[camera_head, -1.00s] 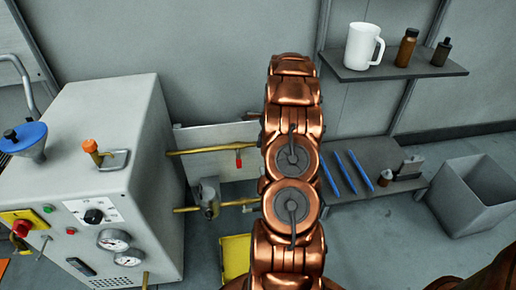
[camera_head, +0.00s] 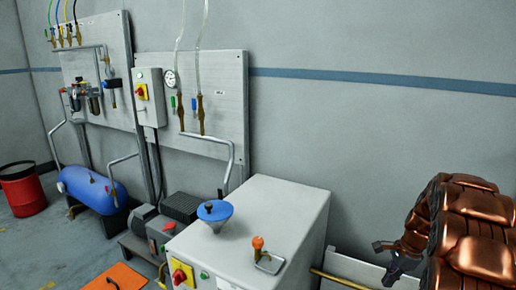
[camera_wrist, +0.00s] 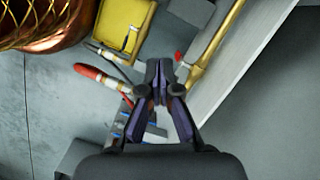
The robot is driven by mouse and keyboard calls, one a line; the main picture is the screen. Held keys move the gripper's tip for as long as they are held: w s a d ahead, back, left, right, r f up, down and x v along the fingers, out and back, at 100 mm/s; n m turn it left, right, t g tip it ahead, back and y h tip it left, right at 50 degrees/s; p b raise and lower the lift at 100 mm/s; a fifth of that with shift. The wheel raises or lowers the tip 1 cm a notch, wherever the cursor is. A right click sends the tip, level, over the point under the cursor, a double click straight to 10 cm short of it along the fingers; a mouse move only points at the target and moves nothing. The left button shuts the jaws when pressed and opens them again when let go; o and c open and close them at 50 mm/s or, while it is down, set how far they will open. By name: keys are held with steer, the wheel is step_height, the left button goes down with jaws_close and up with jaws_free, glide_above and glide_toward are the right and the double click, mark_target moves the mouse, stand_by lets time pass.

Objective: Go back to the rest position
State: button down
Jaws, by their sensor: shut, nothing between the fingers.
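My gripper (camera_wrist: 160,85) shows in the wrist view with its dark fingers drawn together and nothing between them. It points down over the floor, beside a pale panel (camera_wrist: 235,65) with a brass rod (camera_wrist: 215,47). In the head view my copper-coloured arm stands at the right edge, and my gripper (camera_head: 392,272) appears small beside it, near the panel (camera_head: 365,268) and clear of the machine cabinet. Part of my arm is cut off by the frame.
A white machine cabinet (camera_head: 262,215) with a blue funnel (camera_head: 215,211) and an orange-knobbed lever (camera_head: 258,243) stands left of my arm. A blue tank (camera_head: 92,188) and red bin (camera_head: 22,190) are further left. A yellow container (camera_wrist: 122,25) and red-handled tool (camera_wrist: 95,76) lie below my gripper.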

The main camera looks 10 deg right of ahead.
steer(key=s+a+r+n+g+p, duration=0.1)
steer(key=s+a+r+n+p, duration=0.35)
steer(key=a+r, duration=0.55)
steer(key=s+a+r+n+g+p, duration=0.1)
steer(key=s+a+r+n+p, duration=0.35)
steer(key=a+r, duration=0.55)
steer(key=s+a+r+n+h+p, duration=0.1)
steer(key=s+a+r+n+p, duration=0.4)
steer(key=s, duration=0.5)
steer(key=s+a+r+n+h+p, duration=0.1)
steer(key=s+a+r+n+p, duration=0.4)
steer(key=s, duration=0.6)
step_height(320, 180, up, 2)
steer(key=shift+a+r+n+g+p, duration=0.2)
steer(key=shift+a+n+g+p, duration=0.2)
steer(key=shift+a+n, duration=0.25)
steer(key=shift+d, duration=0.25)
